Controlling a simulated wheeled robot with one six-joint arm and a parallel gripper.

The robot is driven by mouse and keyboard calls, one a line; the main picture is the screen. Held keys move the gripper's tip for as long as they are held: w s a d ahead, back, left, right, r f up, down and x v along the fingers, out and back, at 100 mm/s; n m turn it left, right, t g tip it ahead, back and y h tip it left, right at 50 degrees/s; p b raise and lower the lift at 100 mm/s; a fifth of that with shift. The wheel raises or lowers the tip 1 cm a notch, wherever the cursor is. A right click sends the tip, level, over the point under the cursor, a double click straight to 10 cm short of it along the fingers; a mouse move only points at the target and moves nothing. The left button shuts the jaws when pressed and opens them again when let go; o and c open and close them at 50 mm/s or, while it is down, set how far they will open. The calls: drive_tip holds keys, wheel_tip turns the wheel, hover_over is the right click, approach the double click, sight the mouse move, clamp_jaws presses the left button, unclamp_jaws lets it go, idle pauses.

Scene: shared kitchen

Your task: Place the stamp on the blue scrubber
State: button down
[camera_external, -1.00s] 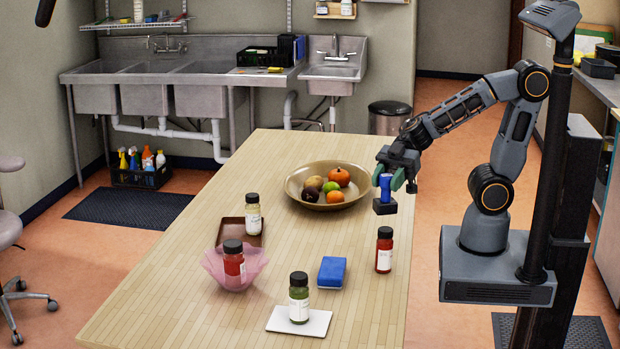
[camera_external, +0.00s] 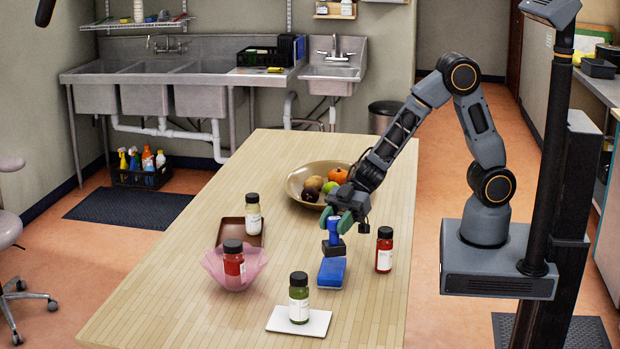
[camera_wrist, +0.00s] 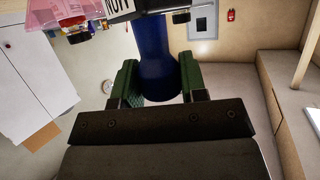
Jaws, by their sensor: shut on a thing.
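The stamp (camera_external: 333,233) has a blue handle and a dark base. My gripper (camera_external: 337,222) is shut on its handle and holds it upright. In the wrist view the blue handle (camera_wrist: 158,62) sits between my green fingertips (camera_wrist: 158,82). The blue scrubber (camera_external: 331,272) lies on the table. The stamp's base appears above the scrubber's far end in the external view. I cannot tell whether the two touch.
A red bottle (camera_external: 384,250) stands close to the right of the scrubber. A green bottle (camera_external: 299,298) stands on a white board (camera_external: 316,325) in front. A pink bowl (camera_external: 213,264) is to the left, and a fruit bowl (camera_external: 297,186) is behind.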

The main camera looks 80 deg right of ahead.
sight(333, 242)
drive_tip(key=shift+w+f, duration=0.15)
drive_tip(key=shift+f, duration=1.55)
drive_tip(key=shift+f, duration=0.1)
drive_tip(key=shift+f, duration=0.15)
drive_tip(key=c, duration=0.7)
unclamp_jaws()
drive_tip(key=shift+o, duration=0.2)
